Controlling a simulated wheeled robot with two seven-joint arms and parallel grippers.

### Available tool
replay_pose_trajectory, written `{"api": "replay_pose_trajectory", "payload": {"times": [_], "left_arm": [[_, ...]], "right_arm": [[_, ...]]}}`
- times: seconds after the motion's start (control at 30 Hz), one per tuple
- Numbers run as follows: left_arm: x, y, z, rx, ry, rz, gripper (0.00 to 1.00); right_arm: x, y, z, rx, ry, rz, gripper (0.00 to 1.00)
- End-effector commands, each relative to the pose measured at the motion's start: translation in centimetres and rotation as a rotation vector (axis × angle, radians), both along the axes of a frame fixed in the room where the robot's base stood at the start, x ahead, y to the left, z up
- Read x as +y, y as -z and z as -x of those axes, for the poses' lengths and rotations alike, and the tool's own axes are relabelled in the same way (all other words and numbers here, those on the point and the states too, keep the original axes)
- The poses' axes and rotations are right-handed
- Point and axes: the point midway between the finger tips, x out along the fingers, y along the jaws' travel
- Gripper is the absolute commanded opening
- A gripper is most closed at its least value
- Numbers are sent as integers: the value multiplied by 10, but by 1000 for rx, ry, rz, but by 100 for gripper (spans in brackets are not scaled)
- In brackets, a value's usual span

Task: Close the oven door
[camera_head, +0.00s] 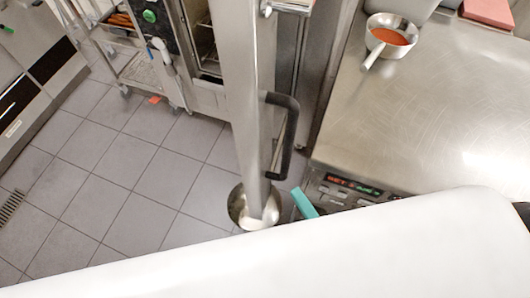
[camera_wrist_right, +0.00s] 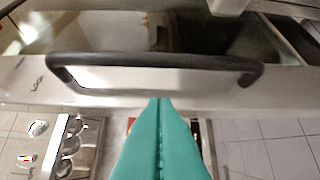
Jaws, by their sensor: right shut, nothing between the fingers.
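The oven door (camera_head: 247,110) stands open, swung out from the oven (camera_head: 205,95), and shows nearly edge-on in the head view. Its black bar handle (camera_head: 292,130) is on the door's right face. In the right wrist view the handle (camera_wrist_right: 155,61) runs across the upper part of the door. My right gripper (camera_head: 304,203) has teal fingers, partly hidden by my white arm. It is shut and empty, to the right of the door and near the handle's lower end. In the wrist view its fingertips (camera_wrist_right: 160,100) point at the door just below the handle. My left gripper is not in view.
A steel counter (camera_head: 440,110) is close on the right, with a saucepan (camera_head: 391,36) of orange-red contents on it. A round steel vessel (camera_head: 238,207) shows at the door's near end. A wheeled rack (camera_head: 140,70) stands at the upper left. Tiled floor (camera_head: 130,165) left of the door is clear.

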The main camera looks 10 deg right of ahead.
Motion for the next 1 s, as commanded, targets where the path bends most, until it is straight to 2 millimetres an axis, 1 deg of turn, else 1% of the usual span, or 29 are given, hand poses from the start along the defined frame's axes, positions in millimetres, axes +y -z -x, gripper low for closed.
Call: {"api": "replay_pose_trajectory", "payload": {"times": [0.03,0.1,0.17,0.27,0.5,0.6,0.7,0.8,1.0], "left_arm": [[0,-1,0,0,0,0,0],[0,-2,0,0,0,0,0],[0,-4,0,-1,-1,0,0],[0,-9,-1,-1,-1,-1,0],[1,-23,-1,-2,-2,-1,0],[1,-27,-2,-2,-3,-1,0],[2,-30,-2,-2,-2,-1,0],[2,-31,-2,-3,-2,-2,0],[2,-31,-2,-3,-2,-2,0]], "right_arm": [[-1,-10,0,-8,6,-27,0],[-1,-16,-2,-14,11,-46,0],[0,-18,-7,-17,13,-50,0],[4,-19,-20,-20,13,-48,0],[16,-19,-62,-19,13,-46,0],[20,-19,-77,-18,12,-45,0],[23,-17,-88,-17,12,-44,0],[25,-16,-94,-16,11,-43,0],[26,-15,-97,-15,10,-43,0]]}}
